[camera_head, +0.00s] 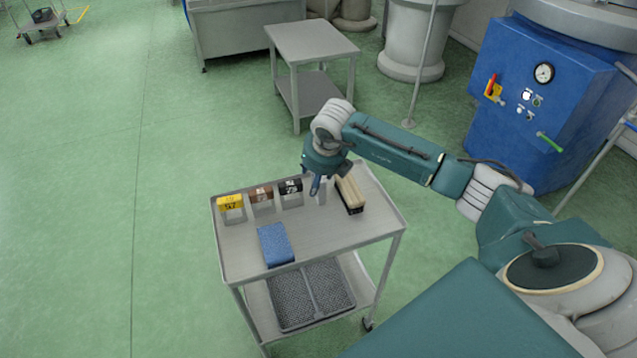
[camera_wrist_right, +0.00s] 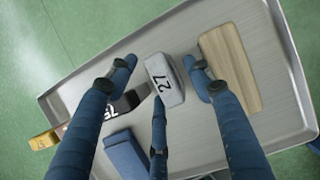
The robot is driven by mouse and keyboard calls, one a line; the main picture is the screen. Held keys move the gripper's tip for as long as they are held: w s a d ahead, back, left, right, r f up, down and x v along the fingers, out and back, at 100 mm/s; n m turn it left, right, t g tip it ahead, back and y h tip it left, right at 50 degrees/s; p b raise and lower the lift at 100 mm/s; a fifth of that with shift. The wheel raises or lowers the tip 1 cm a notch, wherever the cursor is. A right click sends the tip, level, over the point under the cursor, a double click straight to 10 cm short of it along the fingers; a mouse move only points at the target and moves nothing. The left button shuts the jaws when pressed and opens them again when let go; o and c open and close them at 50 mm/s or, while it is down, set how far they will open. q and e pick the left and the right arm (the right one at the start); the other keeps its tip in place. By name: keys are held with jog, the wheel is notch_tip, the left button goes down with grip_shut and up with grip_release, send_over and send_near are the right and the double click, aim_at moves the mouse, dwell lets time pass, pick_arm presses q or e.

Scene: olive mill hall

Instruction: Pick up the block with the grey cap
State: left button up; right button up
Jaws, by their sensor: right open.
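The block with the grey cap (camera_wrist_right: 166,88) stands upright on the trolley top, its cap marked 27 in the right wrist view. In the head view the block (camera_head: 321,192) is partly hidden by my right gripper (camera_head: 316,184). My right gripper (camera_wrist_right: 160,75) is open above the block, with its blue fingers spread around it. The cap lies between the fingertips, and I see no clear grip on it. My left gripper is not in view.
Blocks with yellow (camera_head: 230,202), brown (camera_head: 261,195) and black (camera_head: 290,187) caps stand in a row to the left. A wooden-backed brush (camera_head: 349,193) lies close on the right. A blue block-like item (camera_head: 275,244) lies nearer the front. The trolley top (camera_head: 330,235) has a raised rim.

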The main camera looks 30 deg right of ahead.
jog(key=shift+w+f, duration=0.15)
jog(key=shift+f, duration=0.2)
grip_shut()
jog(key=shift+r, duration=0.1)
